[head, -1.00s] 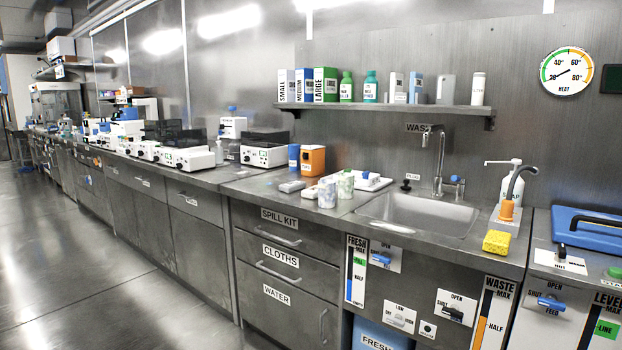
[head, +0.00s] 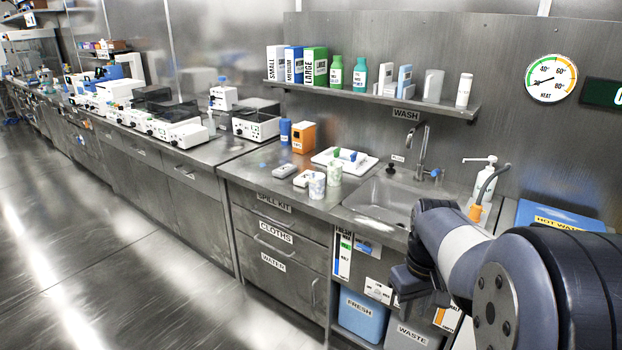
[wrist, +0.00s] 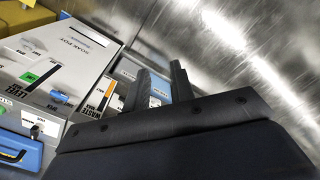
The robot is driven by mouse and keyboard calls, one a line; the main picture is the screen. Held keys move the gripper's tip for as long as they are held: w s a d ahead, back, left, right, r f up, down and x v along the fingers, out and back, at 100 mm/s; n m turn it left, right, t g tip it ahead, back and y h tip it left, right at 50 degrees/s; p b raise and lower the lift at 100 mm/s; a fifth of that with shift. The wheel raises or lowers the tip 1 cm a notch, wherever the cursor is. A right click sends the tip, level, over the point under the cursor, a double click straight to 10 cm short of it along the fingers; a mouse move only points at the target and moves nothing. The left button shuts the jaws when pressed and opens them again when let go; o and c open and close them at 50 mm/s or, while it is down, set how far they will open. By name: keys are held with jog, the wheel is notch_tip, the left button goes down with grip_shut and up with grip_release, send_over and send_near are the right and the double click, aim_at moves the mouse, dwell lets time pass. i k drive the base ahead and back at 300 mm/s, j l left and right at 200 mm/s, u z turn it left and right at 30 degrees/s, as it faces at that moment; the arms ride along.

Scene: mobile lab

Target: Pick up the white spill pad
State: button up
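I cannot make out a white spill pad for certain in either view. The drawer labelled SPILL KIT (head: 285,222) is shut, at the top of the stack left of the sink, so anything inside it is hidden. My gripper shows in the wrist view (wrist: 159,78) with its two dark fingers apart and nothing seen between them. In the head view my arm comes in from the right, in front of the sink cabinet, and the gripper end is partly hidden.
Cups, a white tray (head: 362,168) and an orange box (head: 303,138) stand on the counter beside the sink (head: 385,203). A blue FRESH container (head: 361,316) is under it. The floor at left is clear.

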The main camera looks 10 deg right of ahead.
aim_at(302, 180)
jog(key=i+j+z, duration=0.15)
jog(key=z, duration=0.35)
jog(key=i+j+z, duration=0.3)
jog(key=z, duration=0.2)
jog(key=i+j+z, duration=0.1)
jog(key=j, duration=0.25)
jog(key=i+j, duration=0.25)
jog(key=j, duration=0.15)
jog(key=i+j+z, duration=0.15)
jog(key=j, duration=0.2)
jog(key=i+j+z, duration=0.1)
jog(key=j, duration=0.3)
jog(key=i+j, duration=0.15)
jog(key=j, duration=0.25)
jog(key=i+j+z, duration=0.15)
jog(key=j, duration=0.25)
jog(key=i+j, duration=0.1)
jog(key=j, duration=0.3)
jog(key=i+j, duration=0.1)
jog(key=j, duration=0.3)
jog(key=i+j, duration=0.1)
jog(key=j, duration=0.3)
jog(key=i+j, duration=0.1)
jog(key=j, duration=0.3)
